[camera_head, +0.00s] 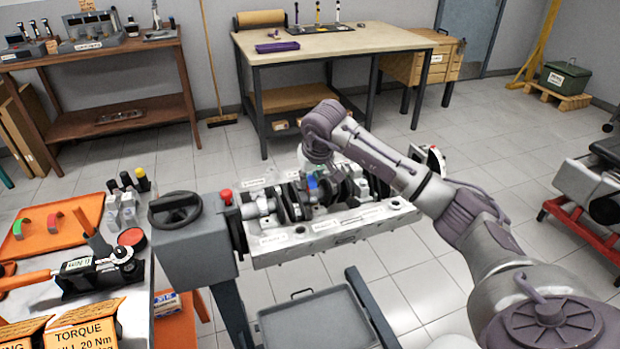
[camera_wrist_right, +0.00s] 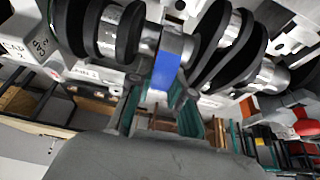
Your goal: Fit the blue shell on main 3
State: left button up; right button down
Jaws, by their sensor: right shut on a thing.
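The blue shell (camera_head: 312,182) is at the crankshaft (camera_head: 290,202), near the middle of the engine block (camera_head: 335,230) on the stand. In the right wrist view the blue shell (camera_wrist_right: 163,70) is a blue strip against a shiny journal, between dark crank webs. My right gripper (camera_head: 319,172) reaches down over the block and is shut on the blue shell; its teal fingers (camera_wrist_right: 160,103) are on either side of the shell's lower end. Whether the shell is seated cannot be told. The main 3 label cannot be read for certain. My left gripper is not in view.
An orange mat (camera_head: 75,240) at the left holds a green shell (camera_head: 18,229) and a red shell (camera_head: 54,222). Small bottles (camera_head: 128,190) and a handwheel (camera_head: 176,208) stand left of the block. A grey tray (camera_head: 318,318) is below it. A workbench (camera_head: 340,45) stands behind.

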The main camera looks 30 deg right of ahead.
jog(key=shift+f, duration=0.15)
jog(key=shift+r, duration=0.3)
dwell(0.6)
jog(key=c, duration=1.3)
grip_release()
jog(key=shift+r+p, duration=0.2)
jog(key=shift+p, duration=0.1)
jog(key=shift+r+p, duration=0.9)
jog(key=shift+r, duration=0.35)
jog(key=shift+o, duration=0.2)
